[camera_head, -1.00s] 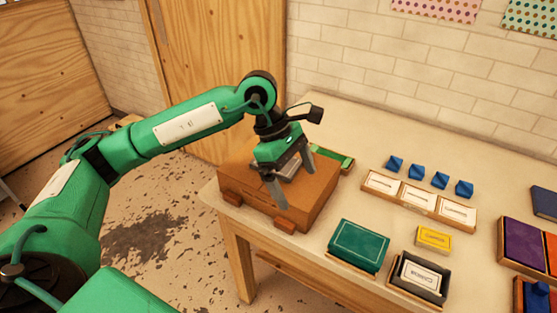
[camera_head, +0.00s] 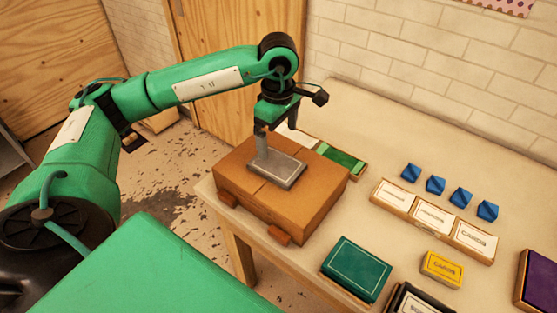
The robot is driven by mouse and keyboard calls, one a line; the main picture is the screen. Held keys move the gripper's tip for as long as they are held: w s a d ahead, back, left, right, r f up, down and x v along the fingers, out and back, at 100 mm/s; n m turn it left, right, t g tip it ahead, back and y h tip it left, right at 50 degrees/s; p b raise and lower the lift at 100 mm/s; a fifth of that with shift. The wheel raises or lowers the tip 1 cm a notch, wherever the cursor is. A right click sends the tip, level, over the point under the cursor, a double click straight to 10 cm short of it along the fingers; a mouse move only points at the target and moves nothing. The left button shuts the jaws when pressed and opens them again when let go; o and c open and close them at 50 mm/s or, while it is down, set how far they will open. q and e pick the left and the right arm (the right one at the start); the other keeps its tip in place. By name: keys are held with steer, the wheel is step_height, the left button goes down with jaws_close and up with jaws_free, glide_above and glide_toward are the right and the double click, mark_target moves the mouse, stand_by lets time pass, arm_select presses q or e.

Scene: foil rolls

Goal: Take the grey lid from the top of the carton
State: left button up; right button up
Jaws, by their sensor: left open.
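The grey lid (camera_head: 277,170) is a flat rectangular plate with a raised rim, lying on top of the brown carton (camera_head: 310,207). The carton stands at the left end of the table. My left gripper (camera_head: 277,148) points down above the far side of the lid, with its fingers apart. The nearer left finger reaches down in front of the lid's far left part; I cannot tell whether it touches. My right gripper is not in view.
A green-lined tray (camera_head: 342,158) stands right behind the carton. A tray of white card boxes (camera_head: 433,219) and several blue pieces (camera_head: 460,197) lie to the right. A green box (camera_head: 356,268) and a yellow card box (camera_head: 442,268) are nearer. The table between carton and card tray is clear.

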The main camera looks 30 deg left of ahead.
mark_target(277, 164)
arm_select(q)
step_height(277, 164, down, 3)
steer(key=shift+r, duration=0.1)
steer(key=shift+f+p, duration=0.65)
steer(key=shift+f, duration=0.2)
step_height(277, 164, down, 4)
steer(key=shift+s+a+r+p, duration=0.15)
steer(key=shift+r+p, duration=0.1)
steer(key=shift+p, duration=0.6)
steer(key=shift+f, duration=0.55)
steer(key=c, duration=0.9)
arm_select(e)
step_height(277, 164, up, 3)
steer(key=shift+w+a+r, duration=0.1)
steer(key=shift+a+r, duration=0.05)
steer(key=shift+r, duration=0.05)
